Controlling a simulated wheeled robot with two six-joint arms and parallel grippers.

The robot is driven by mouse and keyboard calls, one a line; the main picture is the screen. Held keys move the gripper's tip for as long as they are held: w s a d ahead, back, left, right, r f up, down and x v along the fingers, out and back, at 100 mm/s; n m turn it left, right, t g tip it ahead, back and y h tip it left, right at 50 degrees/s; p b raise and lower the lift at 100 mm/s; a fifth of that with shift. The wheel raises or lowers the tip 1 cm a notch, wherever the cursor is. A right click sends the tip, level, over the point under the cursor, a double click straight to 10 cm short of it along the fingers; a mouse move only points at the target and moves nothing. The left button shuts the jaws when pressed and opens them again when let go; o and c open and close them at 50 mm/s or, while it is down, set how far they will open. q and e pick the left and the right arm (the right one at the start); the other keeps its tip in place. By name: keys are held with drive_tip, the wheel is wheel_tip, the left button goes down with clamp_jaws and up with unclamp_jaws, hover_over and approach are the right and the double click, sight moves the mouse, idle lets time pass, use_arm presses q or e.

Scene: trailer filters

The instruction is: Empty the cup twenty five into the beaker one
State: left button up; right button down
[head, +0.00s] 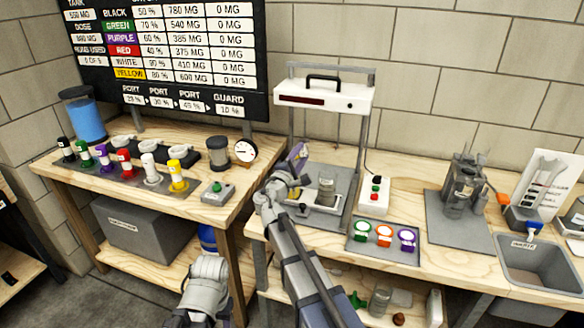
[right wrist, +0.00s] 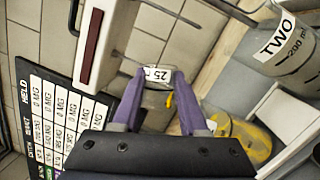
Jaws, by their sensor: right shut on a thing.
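My right gripper (head: 298,158) is above the left part of the middle bench, in front of the stand. In the right wrist view its purple fingers (right wrist: 152,108) are shut on a small clear cup (right wrist: 158,75) labelled 25, tilted in that view. The cup cannot be made out in the head view. A clear vessel (head: 326,190) stands on the grey plate under the stand, right of the gripper; its label is unreadable. The right wrist view shows a beaker marked TWO (right wrist: 290,45). I cannot tell which vessel is beaker one. My left gripper is not in view.
The white-headed stand (head: 325,96) rises close to the right gripper. Clear and grey vessels (head: 462,185) and a grey bin (head: 540,262) are farther right. Small coloured bottles (head: 125,160) line the left bench.

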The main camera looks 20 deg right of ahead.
drive_tip(key=shift+w+a+r+n+t+b, duration=0.1)
drive_tip(key=shift+a+n+t+b, duration=0.2)
drive_tip(key=shift+n, duration=0.55)
drive_tip(key=shift+w+a+r+n+t+b, duration=0.1)
drive_tip(key=shift+n+t+b, duration=0.3)
drive_tip(key=shift+n, duration=0.5)
drive_tip(key=shift+w+a+r+n+t+b, duration=0.1)
drive_tip(key=shift+a+n+t+b, duration=0.2)
drive_tip(key=shift+n, duration=0.55)
idle(1.9)
drive_tip(key=shift+d, duration=0.1)
idle(0.7)
